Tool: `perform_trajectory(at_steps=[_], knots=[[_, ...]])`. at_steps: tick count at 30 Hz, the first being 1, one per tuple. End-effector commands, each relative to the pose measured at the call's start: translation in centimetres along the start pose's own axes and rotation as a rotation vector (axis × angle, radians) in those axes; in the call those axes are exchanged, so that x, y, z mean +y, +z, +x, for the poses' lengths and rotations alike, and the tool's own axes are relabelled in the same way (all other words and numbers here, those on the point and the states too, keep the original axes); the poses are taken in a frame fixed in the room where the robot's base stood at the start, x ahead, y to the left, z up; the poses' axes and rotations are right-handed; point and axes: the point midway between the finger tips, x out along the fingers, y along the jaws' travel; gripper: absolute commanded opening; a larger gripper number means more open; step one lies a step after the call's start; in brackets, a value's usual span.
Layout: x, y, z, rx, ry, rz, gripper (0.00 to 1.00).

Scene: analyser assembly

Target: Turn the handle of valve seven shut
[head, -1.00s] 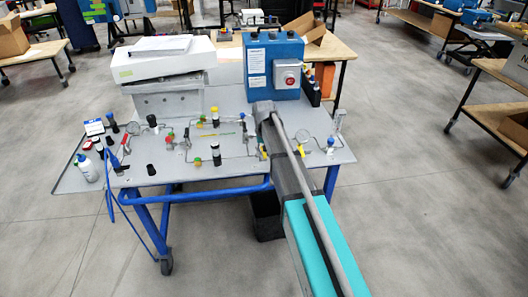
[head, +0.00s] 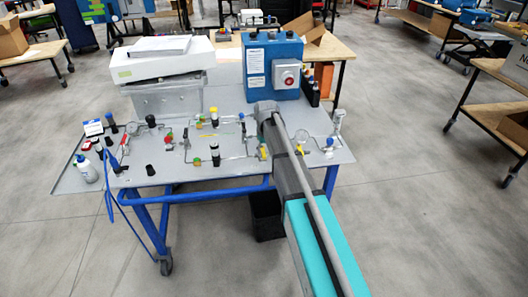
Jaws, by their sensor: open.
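The valves sit on the grey panel (head: 225,172) of a blue-framed cart. Small fittings with coloured handles stand along thin tubing there. They include a red one (head: 169,134), a green one (head: 197,161), one with a yellow cap (head: 214,112) and a blue one (head: 329,142) at the right. No number is readable, so I cannot tell which is valve seven. My arm reaches over the right half of the panel and covers part of the tubing. My gripper is hidden behind the arm, so I see neither its fingers nor what is near them.
A blue box (head: 261,66) with a red button and a white-topped instrument (head: 160,64) stand at the panel's back. A white bottle (head: 86,168) and small containers are at the left edge. A black bin (head: 267,214) stands below.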

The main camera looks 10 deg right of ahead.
Motion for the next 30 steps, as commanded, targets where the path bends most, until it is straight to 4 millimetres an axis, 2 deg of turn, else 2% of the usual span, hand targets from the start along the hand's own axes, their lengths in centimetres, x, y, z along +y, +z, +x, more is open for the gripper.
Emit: perform_trajectory(at_steps=[30], knots=[[2.5, -0.8, 0.0, 0.0, 0.001, -0.637, 0.57]])
